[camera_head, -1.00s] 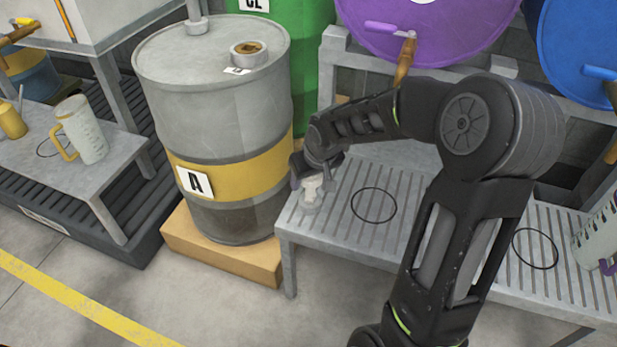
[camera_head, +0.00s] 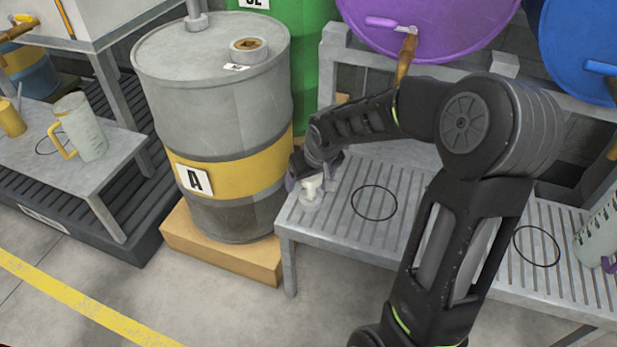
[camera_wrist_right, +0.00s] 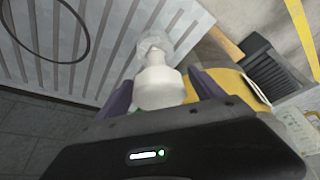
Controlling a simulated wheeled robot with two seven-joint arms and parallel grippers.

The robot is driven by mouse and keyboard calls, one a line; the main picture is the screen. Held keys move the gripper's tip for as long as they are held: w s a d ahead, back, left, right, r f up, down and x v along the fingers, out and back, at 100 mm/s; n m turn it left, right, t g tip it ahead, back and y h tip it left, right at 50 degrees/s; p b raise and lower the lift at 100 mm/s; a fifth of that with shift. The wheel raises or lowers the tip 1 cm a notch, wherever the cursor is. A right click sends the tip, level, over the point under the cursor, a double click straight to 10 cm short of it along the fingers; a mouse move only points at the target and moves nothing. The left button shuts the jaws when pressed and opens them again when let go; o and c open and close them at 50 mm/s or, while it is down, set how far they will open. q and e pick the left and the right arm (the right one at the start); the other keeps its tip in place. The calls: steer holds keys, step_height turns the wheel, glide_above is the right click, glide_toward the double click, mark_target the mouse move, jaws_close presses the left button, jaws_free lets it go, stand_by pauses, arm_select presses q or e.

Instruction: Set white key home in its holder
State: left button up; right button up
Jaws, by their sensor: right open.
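The white key (camera_head: 312,187) stands on the left end of the slatted grey bench, in a small pale round holder (camera_head: 309,201). In the right wrist view the key (camera_wrist_right: 158,85) appears as a white knob with a narrower neck, and the clear holder (camera_wrist_right: 154,46) is beyond it. How deep the key sits cannot be told. My right gripper (camera_head: 312,182) is open around the key, and its purple-grey fingers (camera_wrist_right: 160,97) are on either side of it. My left gripper is not in view.
A grey drum marked A (camera_head: 215,120) stands close left of the gripper on a wooden block (camera_head: 225,252). A purple drum (camera_head: 430,35) and a blue drum (camera_head: 585,45) lie behind the bench (camera_head: 420,215). A white jug (camera_head: 85,130) stands on the left bench.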

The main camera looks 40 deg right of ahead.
steer(key=shift+s+r, duration=0.1)
steer(key=shift+r, duration=0.25)
steer(key=p+v, duration=0.3)
steer(key=v, duration=0.4)
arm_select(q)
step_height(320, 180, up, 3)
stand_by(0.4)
